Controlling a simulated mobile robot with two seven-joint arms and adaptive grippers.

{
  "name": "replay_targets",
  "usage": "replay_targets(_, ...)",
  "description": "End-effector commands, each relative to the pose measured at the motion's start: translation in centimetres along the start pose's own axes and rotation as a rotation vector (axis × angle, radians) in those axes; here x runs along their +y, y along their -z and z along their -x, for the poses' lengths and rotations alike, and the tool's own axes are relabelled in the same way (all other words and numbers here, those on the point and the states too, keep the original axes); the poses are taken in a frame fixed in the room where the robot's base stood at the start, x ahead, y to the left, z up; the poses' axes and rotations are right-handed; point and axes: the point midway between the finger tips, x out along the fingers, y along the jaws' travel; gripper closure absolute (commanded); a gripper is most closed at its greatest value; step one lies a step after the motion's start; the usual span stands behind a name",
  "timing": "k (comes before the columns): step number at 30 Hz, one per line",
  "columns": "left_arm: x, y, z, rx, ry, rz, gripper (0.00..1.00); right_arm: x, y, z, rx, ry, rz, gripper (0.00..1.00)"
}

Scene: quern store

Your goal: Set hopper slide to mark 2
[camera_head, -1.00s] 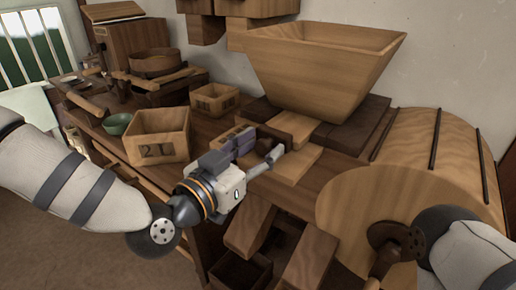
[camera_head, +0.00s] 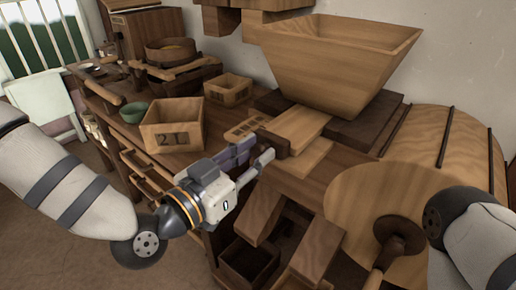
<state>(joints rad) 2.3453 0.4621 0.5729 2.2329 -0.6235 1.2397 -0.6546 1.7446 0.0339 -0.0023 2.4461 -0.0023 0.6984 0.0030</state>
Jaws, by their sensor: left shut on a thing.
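The large wooden hopper (camera_head: 335,60) stands on a dark base at the back right. Its pale slide board (camera_head: 299,126) sticks out from under it towards the front left, with a dark end block (camera_head: 270,142) as its handle. A pale strip with dark marks (camera_head: 246,129) lies beside the slide; I cannot read the marks. My left gripper (camera_head: 260,153) is shut on the end block, its fingers partly covering it. My right arm shows at the right edge, but its gripper is out of view.
A large wooden drum (camera_head: 385,205) with a crank handle (camera_head: 376,272) stands at the right front. A numbered box (camera_head: 172,137), a smaller box (camera_head: 228,91) and a green bowl (camera_head: 133,111) stand on the bench to the left. Open chutes and a bin (camera_head: 247,262) lie below.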

Motion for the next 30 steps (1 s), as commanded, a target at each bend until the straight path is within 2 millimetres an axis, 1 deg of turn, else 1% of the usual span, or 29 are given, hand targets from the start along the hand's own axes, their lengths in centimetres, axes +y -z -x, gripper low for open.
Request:
replay_targets(2,0.0,-0.1,0.0,-0.002,0.0,0.001,1.0,0.0,0.0,0.0,-0.001,0.0,0.0,0.73)
replay_targets(3,0.0,-0.1,0.0,-0.002,0.0,0.001,0.68,0.0,0.0,0.0,-0.001,0.0,0.0,0.73)
replay_targets(5,0.0,-0.1,0.0,-0.001,0.0,0.001,0.55,0.0,0.0,-0.1,-0.001,0.0,0.0,0.73)
replay_targets(14,0.0,-0.1,0.1,-0.001,0.0,0.0,0.55,0.0,0.0,0.0,-0.001,0.0,0.0,0.73)
replay_targets(17,-0.1,-0.1,1.5,-0.003,0.001,0.0,0.55,0.0,0.0,0.0,-0.001,0.0,0.0,0.73)
replay_targets(21,-0.1,-0.1,4.6,-0.004,0.002,0.003,0.55,0.0,0.0,0.0,-0.001,0.0,0.0,0.73)
replay_targets(24,-0.1,-0.1,6.3,-0.002,0.001,0.001,0.55,0.0,0.0,0.0,-0.001,0.0,0.0,0.73)
replay_targets(27,0.0,0.0,7.3,-0.001,0.001,0.001,0.55,0.0,0.0,0.0,-0.001,0.0,0.0,0.73)
replay_targets(30,0.0,0.0,7.5,0.0,0.0,0.001,0.55,0.0,0.0,0.0,-0.001,0.0,0.0,0.73)
